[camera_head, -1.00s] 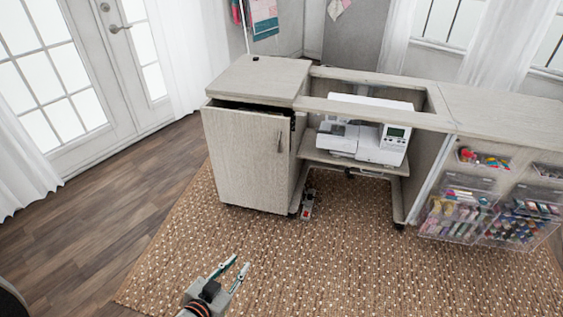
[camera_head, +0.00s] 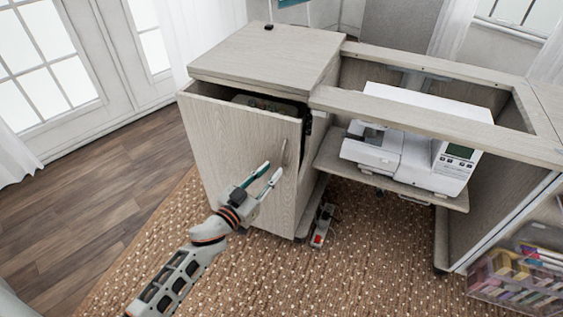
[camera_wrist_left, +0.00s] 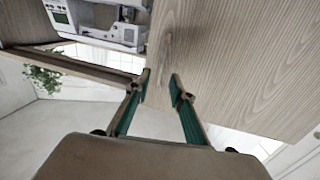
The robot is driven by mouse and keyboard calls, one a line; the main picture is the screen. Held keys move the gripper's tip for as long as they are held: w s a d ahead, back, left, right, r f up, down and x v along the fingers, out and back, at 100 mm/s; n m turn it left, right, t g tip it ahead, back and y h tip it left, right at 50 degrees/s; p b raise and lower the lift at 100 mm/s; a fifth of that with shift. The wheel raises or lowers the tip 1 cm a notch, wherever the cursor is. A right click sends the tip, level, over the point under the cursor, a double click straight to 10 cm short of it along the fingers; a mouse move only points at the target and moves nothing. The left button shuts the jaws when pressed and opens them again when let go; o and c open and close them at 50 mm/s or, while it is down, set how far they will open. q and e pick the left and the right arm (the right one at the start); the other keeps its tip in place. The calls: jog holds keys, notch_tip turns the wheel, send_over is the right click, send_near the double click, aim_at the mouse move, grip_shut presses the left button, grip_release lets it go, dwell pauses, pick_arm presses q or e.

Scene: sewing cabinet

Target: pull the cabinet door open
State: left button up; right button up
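The cabinet door (camera_head: 228,140) is light wood grain and stands ajar, with a dark gap along its top and right edge. Its slim upright handle (camera_head: 283,153) is near the door's right edge. My left gripper (camera_head: 272,169) is in front of the door, its fingertips close to the handle and slightly below it in the head view. The left wrist view shows its two green-padded fingers (camera_wrist_left: 159,80) apart, with nothing clearly between them, and the door panel (camera_wrist_left: 245,60) close beyond. Whether they touch the handle cannot be told. My right gripper is not in view.
A white sewing machine (camera_head: 415,150) sits on a shelf right of the door. A power strip (camera_head: 322,225) lies on the rug (camera_head: 250,285) below. Clear drawers (camera_head: 515,275) stand at lower right. Wooden floor (camera_head: 90,200) is open to the left.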

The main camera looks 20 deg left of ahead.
aim_at(282, 161)
pick_arm(q)
jog(key=x, duration=0.3)
jog(key=shift+w+d+f+b, duration=0.1)
jog(key=shift+w+f+b, duration=0.15)
jog(key=shift+w+b, duration=0.1)
jog(key=shift+x, duration=0.8)
jog(key=shift+r, duration=0.15)
grip_shut()
